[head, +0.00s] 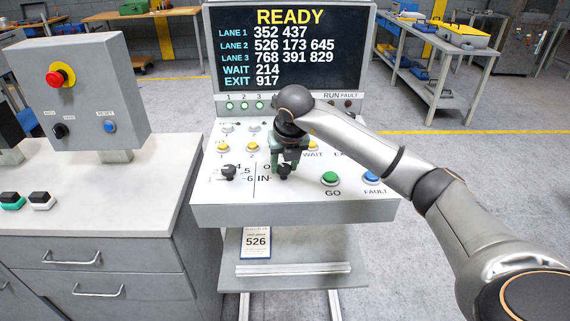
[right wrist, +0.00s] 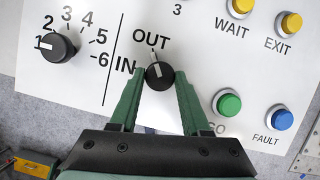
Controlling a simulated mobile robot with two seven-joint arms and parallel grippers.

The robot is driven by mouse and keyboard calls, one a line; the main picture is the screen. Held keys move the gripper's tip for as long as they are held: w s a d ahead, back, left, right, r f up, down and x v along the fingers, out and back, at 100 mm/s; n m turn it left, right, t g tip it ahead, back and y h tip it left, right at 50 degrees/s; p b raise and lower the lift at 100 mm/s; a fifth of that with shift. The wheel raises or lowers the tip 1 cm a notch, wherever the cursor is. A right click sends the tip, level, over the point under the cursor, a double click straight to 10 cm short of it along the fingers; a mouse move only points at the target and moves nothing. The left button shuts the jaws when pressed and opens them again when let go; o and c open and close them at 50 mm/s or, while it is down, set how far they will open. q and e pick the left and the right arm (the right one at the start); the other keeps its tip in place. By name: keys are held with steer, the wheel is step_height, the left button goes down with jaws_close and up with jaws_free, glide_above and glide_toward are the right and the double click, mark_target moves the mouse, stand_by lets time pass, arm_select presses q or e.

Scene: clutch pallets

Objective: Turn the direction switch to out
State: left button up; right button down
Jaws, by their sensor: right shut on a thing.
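The direction switch (right wrist: 160,75) is a black round knob with OUT printed above it and IN to its left in the right wrist view. Its white mark points up, toward OUT. In the head view the knob (head: 283,171) shows under my right gripper (head: 285,165), which reaches down to the sloped white panel. In the right wrist view the green fingers of my right gripper (right wrist: 159,82) stand on both sides of the knob, shut on it. My left gripper is not in view.
A numbered black selector knob (right wrist: 57,47) is left of the switch. The green GO button (right wrist: 229,105) and blue FAULT button (right wrist: 279,120) are to the right. A display (head: 290,48) reading READY stands behind the panel. A box with a red stop button (head: 60,76) is at left.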

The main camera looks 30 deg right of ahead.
steer(key=shift+r+m, duration=0.1)
steer(key=shift+m, duration=0.3)
steer(key=shift+c, duration=1.9)
jaws_free()
steer(key=v, duration=1.2)
steer(key=shift+a+r+b, duration=0.2)
steer(key=shift+a+b, duration=0.05)
steer(key=shift+b, duration=0.2)
